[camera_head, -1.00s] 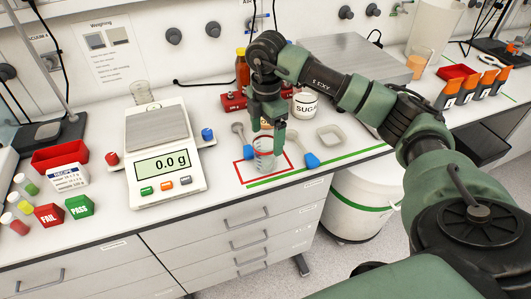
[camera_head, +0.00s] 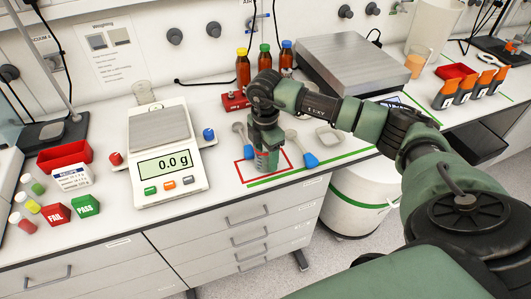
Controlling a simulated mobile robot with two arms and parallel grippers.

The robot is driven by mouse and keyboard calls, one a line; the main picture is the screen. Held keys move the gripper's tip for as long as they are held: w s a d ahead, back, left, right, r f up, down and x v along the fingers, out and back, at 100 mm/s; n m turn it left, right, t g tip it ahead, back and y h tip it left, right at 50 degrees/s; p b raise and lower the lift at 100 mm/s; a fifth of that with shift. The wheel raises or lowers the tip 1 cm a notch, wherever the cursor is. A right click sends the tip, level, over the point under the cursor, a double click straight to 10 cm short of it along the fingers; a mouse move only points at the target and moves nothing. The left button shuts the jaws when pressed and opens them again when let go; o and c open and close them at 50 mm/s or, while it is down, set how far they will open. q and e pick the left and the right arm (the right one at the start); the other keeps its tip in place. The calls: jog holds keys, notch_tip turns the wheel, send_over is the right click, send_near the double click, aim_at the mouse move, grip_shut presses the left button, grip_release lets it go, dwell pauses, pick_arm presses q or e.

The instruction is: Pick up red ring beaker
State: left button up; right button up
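The beaker (camera_head: 262,167) stands inside the red-taped square (camera_head: 242,180) on the bench, right of the balance. Only part of its clear wall shows; its red ring is mostly hidden by my gripper. My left gripper is not in view.
The balance (camera_head: 163,165) reads 0.0 g, with another glass beaker (camera_head: 144,93) behind it. Blue-handled scoops (camera_head: 309,160) lie close to the square. Capped bottles (camera_head: 264,62) stand behind my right arm. A green tape line (camera_head: 335,164) runs along the front edge.

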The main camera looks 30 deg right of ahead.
jog(key=c, duration=0.5)
jog(key=shift+o, duration=0.2)
jog(key=shift+r, duration=0.1)
notch_tip(320, 180, up, 13)
jog(key=b, duration=0.3)
jog(key=shift+w, duration=0.1)
notch_tip(320, 180, up, 7)
jog(key=shift+p, duration=0.35)
